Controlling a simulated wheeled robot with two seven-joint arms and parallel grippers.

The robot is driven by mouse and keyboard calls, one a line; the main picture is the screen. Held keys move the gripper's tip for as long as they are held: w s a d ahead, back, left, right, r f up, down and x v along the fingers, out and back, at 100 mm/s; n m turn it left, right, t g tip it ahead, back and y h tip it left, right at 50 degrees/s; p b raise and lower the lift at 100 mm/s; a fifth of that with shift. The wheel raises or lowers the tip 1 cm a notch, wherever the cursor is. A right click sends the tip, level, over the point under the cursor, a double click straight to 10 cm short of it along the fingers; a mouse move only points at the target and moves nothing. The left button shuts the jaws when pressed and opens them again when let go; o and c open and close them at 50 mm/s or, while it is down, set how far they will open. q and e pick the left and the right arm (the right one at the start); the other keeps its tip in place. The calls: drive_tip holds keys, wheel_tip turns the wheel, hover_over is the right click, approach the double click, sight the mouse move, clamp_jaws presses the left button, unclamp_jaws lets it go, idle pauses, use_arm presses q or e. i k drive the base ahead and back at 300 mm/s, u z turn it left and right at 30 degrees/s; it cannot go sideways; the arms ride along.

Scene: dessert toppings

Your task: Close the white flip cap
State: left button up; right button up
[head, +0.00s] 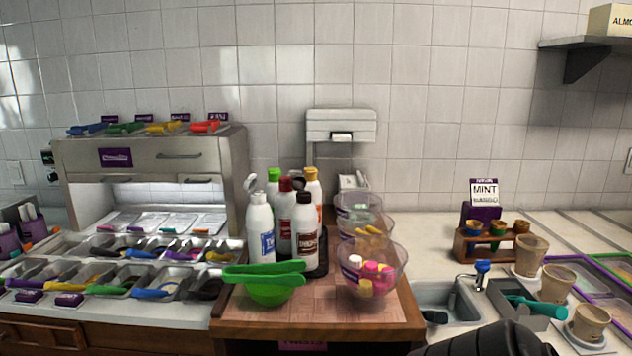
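A white squeeze bottle (260,228) with a blue label stands upright at the front left of a bottle group on the wooden board. Its white flip cap (251,183) is open, tilted up and to the left above the bottle's top. Neither gripper shows in the head view. A dark rounded part at the bottom edge, right of centre, looks like a piece of my own arm, with no fingers visible.
Several bottles with brown, red, green and yellow caps crowd right and behind. A green bowl (268,293) with green tongs (262,272) sits in front. Clear bowls (400,262) stand right. A topping station (150,165) is left, a small sink (445,297) right.

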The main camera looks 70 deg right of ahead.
sight(250, 184)
drive_tip(key=k, duration=0.3)
drive_tip(key=z, duration=1.05)
